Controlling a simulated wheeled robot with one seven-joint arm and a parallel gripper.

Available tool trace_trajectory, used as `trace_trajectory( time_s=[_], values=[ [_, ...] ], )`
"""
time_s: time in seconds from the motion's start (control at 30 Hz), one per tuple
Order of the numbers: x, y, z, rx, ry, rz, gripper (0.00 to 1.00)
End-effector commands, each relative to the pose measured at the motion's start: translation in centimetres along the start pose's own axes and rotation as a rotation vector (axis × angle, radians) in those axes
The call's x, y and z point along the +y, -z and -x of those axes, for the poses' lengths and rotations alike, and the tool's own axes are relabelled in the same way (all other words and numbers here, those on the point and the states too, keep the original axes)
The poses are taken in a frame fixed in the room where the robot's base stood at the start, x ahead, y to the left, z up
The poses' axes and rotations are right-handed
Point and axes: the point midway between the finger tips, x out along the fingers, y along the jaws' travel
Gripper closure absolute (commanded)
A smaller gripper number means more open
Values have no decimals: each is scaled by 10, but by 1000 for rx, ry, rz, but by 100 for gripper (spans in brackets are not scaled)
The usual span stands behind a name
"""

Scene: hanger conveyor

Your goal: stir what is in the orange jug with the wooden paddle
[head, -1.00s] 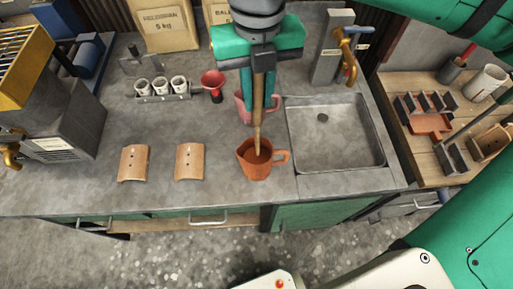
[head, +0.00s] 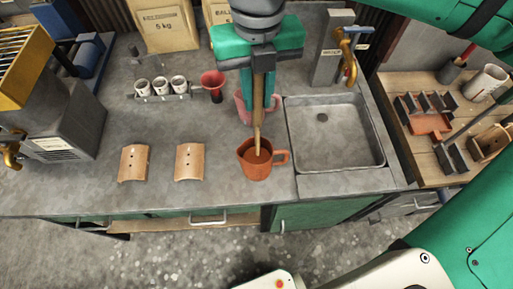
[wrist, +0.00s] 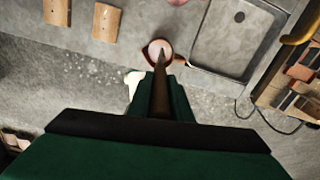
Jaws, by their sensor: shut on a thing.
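The orange jug (head: 256,170) stands on the counter left of the sink, its handle to the right, with brownish contents inside. The wooden paddle (head: 258,115) hangs nearly upright, its lower end inside the jug's mouth. My gripper (head: 258,88) is shut on the paddle's upper part, above and behind the jug. In the wrist view the paddle (wrist: 160,90) runs from my gripper (wrist: 160,100) down into the jug (wrist: 151,52). The paddle's tip is hidden in the contents.
A pinkish jug (head: 241,106) stands behind, partly hidden by my gripper. The sink (head: 335,135) is at right. Two curved tan pieces (head: 134,163) lie at left. A red funnel-like cup (head: 213,86) and a rack of white cups (head: 161,87) stand behind.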

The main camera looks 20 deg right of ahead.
Motion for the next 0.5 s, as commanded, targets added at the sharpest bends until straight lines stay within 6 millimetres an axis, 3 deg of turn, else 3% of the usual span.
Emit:
trace_trajectory(
  time_s=[0.17, 0.5],
  values=[
    [0, 0, 3, 0, 0, 0, 100],
    [0, 0, 30, -1, 0, -1, 100]
  ],
)
